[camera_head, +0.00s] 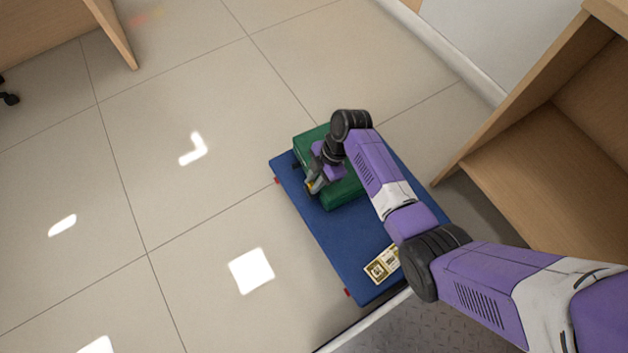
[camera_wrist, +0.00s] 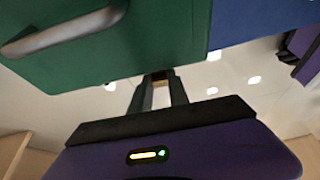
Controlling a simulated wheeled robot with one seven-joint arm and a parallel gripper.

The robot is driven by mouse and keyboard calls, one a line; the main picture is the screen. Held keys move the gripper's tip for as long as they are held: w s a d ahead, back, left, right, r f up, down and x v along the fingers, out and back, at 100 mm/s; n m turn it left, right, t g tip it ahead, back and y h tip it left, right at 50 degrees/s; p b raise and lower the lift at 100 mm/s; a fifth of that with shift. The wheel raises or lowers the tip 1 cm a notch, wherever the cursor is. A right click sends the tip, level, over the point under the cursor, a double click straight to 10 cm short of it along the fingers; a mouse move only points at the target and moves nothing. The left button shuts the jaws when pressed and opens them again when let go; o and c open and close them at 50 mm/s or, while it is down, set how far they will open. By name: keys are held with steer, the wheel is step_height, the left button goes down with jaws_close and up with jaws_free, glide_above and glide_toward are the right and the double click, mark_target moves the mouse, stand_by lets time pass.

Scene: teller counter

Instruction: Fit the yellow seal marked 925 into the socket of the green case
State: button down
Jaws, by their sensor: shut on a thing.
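The green case (camera_head: 343,194) lies on a blue platform (camera_head: 335,240), partly covered by my arm. In the wrist view the case (camera_wrist: 160,35) fills the top, with a grey handle (camera_wrist: 65,32) at the left. My gripper (camera_head: 313,187) is beside the case's left side in the head view. It is shut on a small yellow piece (camera_head: 310,186), which shows only as a dark yellowish bit between the fingertips (camera_wrist: 158,78) in the wrist view. No 925 mark is readable. I cannot make out the socket or tell whether the piece touches the case.
A cream and yellow printed card (camera_head: 381,266) lies near the front of the blue platform, partly behind my arm. Small red pieces show at the platform's left edge. A wooden cabinet (camera_head: 545,165) stands at the right. The tiled floor (camera_head: 190,190) at the left is clear.

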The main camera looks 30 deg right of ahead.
steer(key=shift+f, duration=0.25)
stand_by(0.7)
steer(key=c, duration=1.2)
jaws_free()
steer(key=shift+o, duration=0.3)
steer(key=o, duration=0.3)
steer(key=shift+o, duration=0.2)
steer(key=shift+r, duration=0.2)
steer(key=shift+r+p, duration=2.35)
steer(key=shift+p, duration=0.05)
